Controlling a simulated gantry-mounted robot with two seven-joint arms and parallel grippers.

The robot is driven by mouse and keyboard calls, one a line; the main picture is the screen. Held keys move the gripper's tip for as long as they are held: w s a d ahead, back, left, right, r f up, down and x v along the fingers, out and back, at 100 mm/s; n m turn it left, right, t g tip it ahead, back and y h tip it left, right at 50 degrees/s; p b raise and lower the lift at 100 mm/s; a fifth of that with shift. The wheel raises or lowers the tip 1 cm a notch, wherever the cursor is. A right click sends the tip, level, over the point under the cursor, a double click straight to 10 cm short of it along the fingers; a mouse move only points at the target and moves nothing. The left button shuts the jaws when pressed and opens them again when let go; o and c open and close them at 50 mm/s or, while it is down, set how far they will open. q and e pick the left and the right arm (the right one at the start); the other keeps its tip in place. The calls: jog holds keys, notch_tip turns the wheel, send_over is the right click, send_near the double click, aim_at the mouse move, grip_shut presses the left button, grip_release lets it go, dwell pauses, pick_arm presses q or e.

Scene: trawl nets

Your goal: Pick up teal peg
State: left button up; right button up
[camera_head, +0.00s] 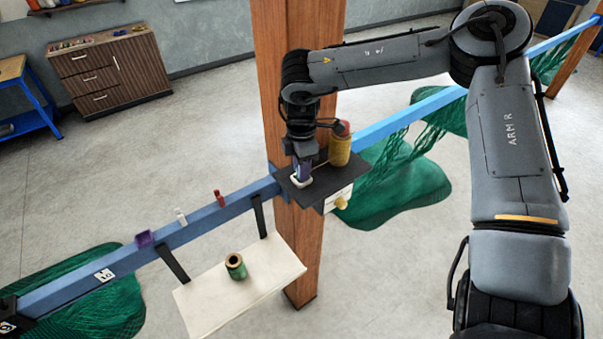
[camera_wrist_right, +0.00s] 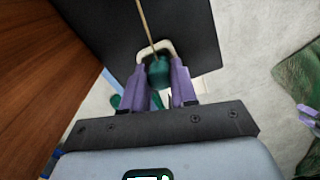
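The teal peg (camera_wrist_right: 158,72) shows in the right wrist view between the purple fingers of my right gripper (camera_wrist_right: 159,82). A white U-shaped piece (camera_wrist_right: 143,50) lies around its far side, and a tan cord runs from there across the dark plate (camera_wrist_right: 105,25). The fingers lie close on both sides of the peg; I cannot tell whether they press on it. In the head view my right gripper (camera_head: 301,172) points down at the dark plate (camera_head: 325,180), and the peg is hidden. My left gripper is not clearly in view.
A yellow spool (camera_head: 339,150) stands on the plate, beside the wooden post (camera_head: 284,70). The blue rail (camera_head: 205,220) bears a purple block (camera_head: 144,239), a white piece (camera_head: 181,216) and a red piece (camera_head: 219,198). A green spool (camera_head: 236,267) stands on the white shelf (camera_head: 205,310) below.

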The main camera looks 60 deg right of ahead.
grip_shut()
jog(key=shift+r, duration=0.1)
jog(key=shift+r, duration=0.4)
notch_tip(320, 180, up, 27)
jog(key=p, duration=0.6)
